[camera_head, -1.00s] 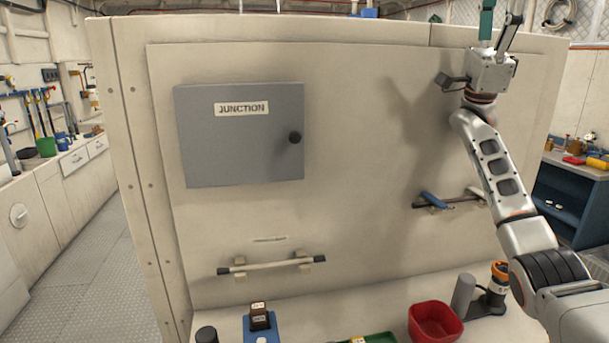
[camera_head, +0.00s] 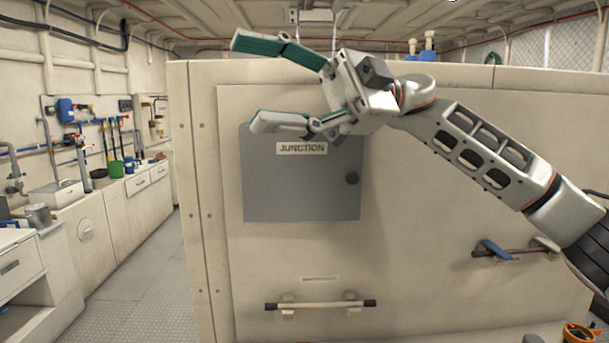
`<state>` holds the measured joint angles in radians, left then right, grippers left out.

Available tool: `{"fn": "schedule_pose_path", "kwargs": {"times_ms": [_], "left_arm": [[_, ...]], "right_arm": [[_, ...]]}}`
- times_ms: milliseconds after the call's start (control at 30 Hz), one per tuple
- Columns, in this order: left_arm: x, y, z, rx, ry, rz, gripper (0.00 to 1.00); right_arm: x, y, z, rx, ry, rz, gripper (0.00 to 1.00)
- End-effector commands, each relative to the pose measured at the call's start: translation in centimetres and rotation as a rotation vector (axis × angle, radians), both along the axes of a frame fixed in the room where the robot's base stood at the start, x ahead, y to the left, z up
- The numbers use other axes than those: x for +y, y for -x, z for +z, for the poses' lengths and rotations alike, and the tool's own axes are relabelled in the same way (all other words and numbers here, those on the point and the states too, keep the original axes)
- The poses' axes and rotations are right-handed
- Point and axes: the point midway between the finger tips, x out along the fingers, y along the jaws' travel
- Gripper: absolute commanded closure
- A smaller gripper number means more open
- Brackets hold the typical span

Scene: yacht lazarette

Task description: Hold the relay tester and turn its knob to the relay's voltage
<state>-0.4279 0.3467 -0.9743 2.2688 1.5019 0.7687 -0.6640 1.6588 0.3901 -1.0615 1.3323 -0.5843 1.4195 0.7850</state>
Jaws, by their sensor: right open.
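My right gripper (camera_head: 245,82) is open and empty. It is raised in front of the grey junction box (camera_head: 295,190), its two fingers spread apart and pointing left, one above the box and one across its top left. The arm reaches in from the right. My left gripper is not in view. I cannot see a relay tester, its knob or a relay in this view.
Below are a horizontal bar (camera_head: 320,305) and a blue-handled tool (camera_head: 495,250) on a rack. An orange-rimmed item (camera_head: 580,334) shows at the bottom right. The left aisle floor (camera_head: 150,270) is clear.

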Motion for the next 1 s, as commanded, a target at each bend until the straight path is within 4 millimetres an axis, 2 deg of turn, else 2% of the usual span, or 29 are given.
{"fn": "schedule_pose_path", "kwargs": {"times_ms": [33, 133, 233, 333, 467, 700, 833, 1000], "left_arm": [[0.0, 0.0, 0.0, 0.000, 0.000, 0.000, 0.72], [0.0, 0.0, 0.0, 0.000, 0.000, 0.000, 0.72], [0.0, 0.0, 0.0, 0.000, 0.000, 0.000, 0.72], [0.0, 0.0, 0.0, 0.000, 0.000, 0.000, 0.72], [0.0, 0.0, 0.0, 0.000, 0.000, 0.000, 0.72], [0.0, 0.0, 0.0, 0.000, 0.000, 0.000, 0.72], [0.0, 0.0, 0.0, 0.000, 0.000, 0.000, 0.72], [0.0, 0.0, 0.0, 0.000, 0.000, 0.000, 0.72]], "right_arm": [[1.6, 0.8, -2.0, -0.050, 0.067, 0.003, 0.35], [4.1, 1.8, -6.6, -0.150, 0.203, 0.003, 0.35], [5.6, 2.3, -11.8, -0.255, 0.346, 0.009, 0.35], [5.9, 2.3, -17.1, -0.364, 0.494, 0.017, 0.35], [4.6, 1.5, -23.9, -0.502, 0.689, 0.033, 0.35], [-0.2, -2.2, -35.2, -0.710, 1.041, 0.057, 0.35], [-2.2, -4.5, -40.2, -0.803, 1.195, 0.061, 0.35], [-3.9, -6.8, -44.1, -0.897, 1.321, 0.058, 0.35]]}}
